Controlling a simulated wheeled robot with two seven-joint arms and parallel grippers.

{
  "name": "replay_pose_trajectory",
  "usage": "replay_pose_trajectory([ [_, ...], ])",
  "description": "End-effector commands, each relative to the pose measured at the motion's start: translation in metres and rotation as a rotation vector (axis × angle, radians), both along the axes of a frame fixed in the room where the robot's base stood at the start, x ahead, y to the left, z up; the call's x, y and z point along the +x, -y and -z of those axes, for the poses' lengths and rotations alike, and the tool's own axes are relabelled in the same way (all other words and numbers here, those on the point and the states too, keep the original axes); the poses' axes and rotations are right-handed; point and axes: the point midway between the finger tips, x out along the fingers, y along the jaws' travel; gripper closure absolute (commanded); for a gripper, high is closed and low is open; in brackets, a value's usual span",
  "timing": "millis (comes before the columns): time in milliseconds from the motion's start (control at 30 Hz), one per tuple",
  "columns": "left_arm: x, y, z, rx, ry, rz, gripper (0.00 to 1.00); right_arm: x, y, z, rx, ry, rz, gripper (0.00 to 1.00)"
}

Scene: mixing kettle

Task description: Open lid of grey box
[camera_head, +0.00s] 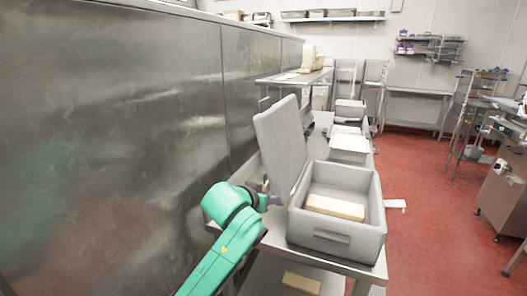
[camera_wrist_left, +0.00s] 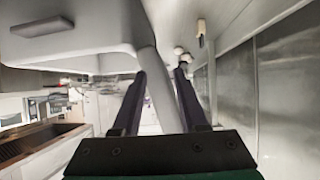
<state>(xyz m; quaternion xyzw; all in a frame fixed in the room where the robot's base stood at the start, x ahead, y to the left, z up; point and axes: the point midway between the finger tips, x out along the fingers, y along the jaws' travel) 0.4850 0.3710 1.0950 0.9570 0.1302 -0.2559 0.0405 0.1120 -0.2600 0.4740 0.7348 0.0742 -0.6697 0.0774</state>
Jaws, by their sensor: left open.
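The grey box (camera_head: 323,236) stands on the metal table with its top open. Its lid (camera_head: 281,142) stands nearly upright along the box's left side, leaning slightly left. A pale yellow block (camera_head: 335,207) lies inside the box. My left gripper (camera_head: 271,199) is low beside the lid, left of the box, partly hidden by my wrist. In the left wrist view the gripper (camera_wrist_left: 160,75) has its fingers apart, with a narrow grey strip, likely the lid's edge, between them; contact cannot be told. The box (camera_wrist_left: 90,28) fills the upper left there. My right gripper is out of view.
A tall metal wall (camera_head: 130,120) runs close along the left. White containers (camera_head: 348,144) stand behind the box on the table. Another pale block (camera_head: 300,283) lies on the lower shelf. Red floor (camera_head: 430,220) lies open to the right.

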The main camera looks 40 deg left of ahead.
Motion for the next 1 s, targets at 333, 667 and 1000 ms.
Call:
replay_pose_trajectory([
  [333,-0.049,-0.039,-0.239,-0.073,0.567,-0.133,0.57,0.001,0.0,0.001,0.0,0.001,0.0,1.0],
  [667,-0.028,-0.046,-0.253,-0.087,0.567,-0.132,0.57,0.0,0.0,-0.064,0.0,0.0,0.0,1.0],
  [1000,0.041,-0.072,-0.246,-0.077,0.569,-0.135,0.57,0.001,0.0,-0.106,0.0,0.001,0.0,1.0],
])
